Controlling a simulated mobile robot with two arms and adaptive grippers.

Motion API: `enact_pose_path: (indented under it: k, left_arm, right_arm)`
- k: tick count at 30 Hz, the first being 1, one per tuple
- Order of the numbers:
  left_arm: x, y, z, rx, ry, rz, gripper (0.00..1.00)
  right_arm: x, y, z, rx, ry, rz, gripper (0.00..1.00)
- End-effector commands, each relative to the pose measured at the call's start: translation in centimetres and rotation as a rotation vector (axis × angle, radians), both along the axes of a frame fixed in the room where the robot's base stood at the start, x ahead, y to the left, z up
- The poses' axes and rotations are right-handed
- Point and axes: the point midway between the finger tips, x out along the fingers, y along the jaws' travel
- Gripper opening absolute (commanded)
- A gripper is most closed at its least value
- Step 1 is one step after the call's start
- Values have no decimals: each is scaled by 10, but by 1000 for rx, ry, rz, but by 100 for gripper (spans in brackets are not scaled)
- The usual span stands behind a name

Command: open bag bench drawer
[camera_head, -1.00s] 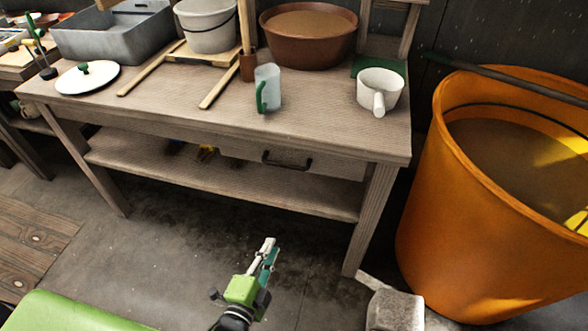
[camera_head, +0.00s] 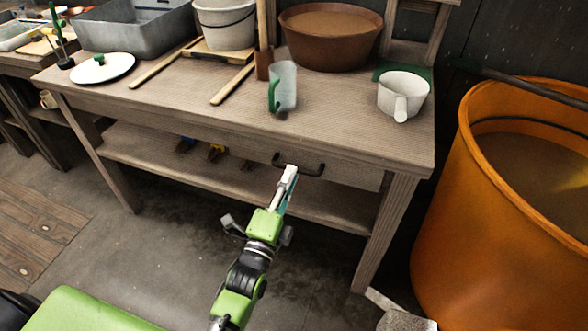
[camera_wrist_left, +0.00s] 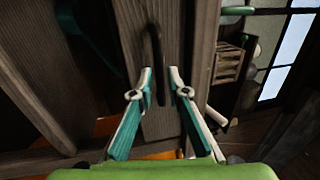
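The wooden bench (camera_head: 180,105) has a drawer (camera_head: 345,173) under its top, and the drawer front looks closed. A dark bar handle (camera_head: 312,174) sits on the drawer front. My left gripper (camera_head: 289,172) is at the handle and covers part of it in the head view. In the left wrist view the handle (camera_wrist_left: 152,50) runs up the drawer front (camera_wrist_left: 172,45), with its lower end between the fingertips of my left gripper (camera_wrist_left: 160,75). The fingers are apart; I cannot tell whether one touches the handle. My right gripper is not in view.
A mug (camera_head: 284,88), a white pot (camera_head: 404,95), a brown bowl (camera_head: 330,45) and a lid (camera_head: 103,68) stand on the bench top. A large orange bin (camera_head: 480,220) stands right of the bench. A lower shelf (camera_head: 150,155) runs under the drawer.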

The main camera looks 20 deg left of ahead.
Motion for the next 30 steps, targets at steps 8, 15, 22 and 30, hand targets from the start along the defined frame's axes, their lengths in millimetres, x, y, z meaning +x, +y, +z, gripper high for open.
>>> enact_pose_path:
  k: [8, 15, 22, 30]
  left_arm:
    - [30, -1, 5, 0, 0, 0, 16]
    - [34, -1, 6, 0, 1, 0, 16]
    - [34, -1, 6, 0, 1, 0, 0]
    - [33, -1, 6, 0, 2, 0, 0]
  right_arm:
    - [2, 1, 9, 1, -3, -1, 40]
    - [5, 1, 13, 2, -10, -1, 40]
    - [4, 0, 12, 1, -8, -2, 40]
    - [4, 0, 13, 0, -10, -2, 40]
